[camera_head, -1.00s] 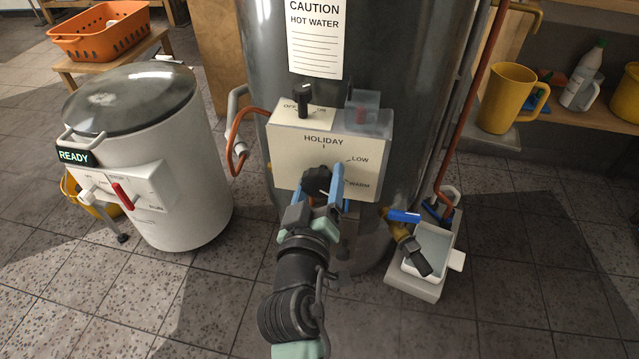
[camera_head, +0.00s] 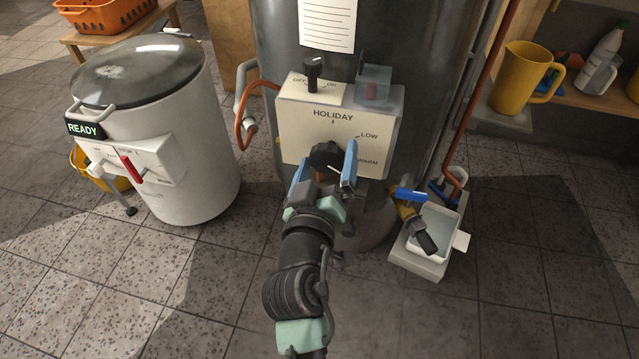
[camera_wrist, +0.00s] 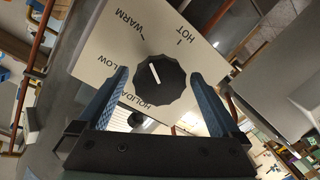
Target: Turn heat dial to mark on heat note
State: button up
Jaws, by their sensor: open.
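The heat dial is a black faceted knob (camera_head: 326,156) on the cream control box (camera_head: 297,132) of the tall grey tank. In the wrist view the knob (camera_wrist: 170,84) has a white pointer line, which points up-left, roughly toward WARM and between LOW and WARM. The labels LOW, WARM, HOT and HOLIDAY surround it. My gripper (camera_head: 325,168) is open, with its two blue fingers spread on either side of the dial and a gap on each side. In the wrist view the gripper (camera_wrist: 160,80) frames the knob. I see no readable heat note.
A lined paper (camera_head: 327,22) hangs on the tank. A black switch (camera_head: 312,72) and a clear cover (camera_head: 373,88) top the box. A blue-handled tap (camera_head: 411,195) stands over a tray at right. A white drum (camera_head: 185,165) with a READY sign stands at left. Open tiled floor lies in front.

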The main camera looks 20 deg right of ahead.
jog(key=p+v, duration=0.1)
jog(key=v, duration=1.1)
jog(key=shift+p, duration=0.35)
jog(key=shift+s+r, duration=0.1)
jog(key=w+a+r+m+t+y+p, duration=0.1)
jog(key=w+r+t, duration=0.15)
jog(key=r, duration=0.55)
jog(key=w+a+r+m+t+p, duration=0.1)
jog(key=w+r+p, duration=0.15)
jog(key=r, duration=0.65)
jog(key=s+a+r+t+y+p, duration=0.1)
jog(key=s+a+r+t+y, duration=0.15)
jog(key=r, duration=0.95)
jog(key=s+a+r+n+t+y+p, duration=0.1)
jog(key=s+a+r+t+y+p, duration=0.2)
jog(key=r, duration=0.9)
jog(key=s+a+r+t+y, duration=0.15)
jog(key=r+t, duration=0.25)
jog(key=r, duration=0.8)
notch_tip(320, 180, up, 39)
jog(key=p, duration=3.8)
jog(key=shift+w+a+f+n+y, duration=0.25)
jog(key=shift+w+a+n+y, duration=0.05)
jog(key=shift+a+y, duration=0.15)
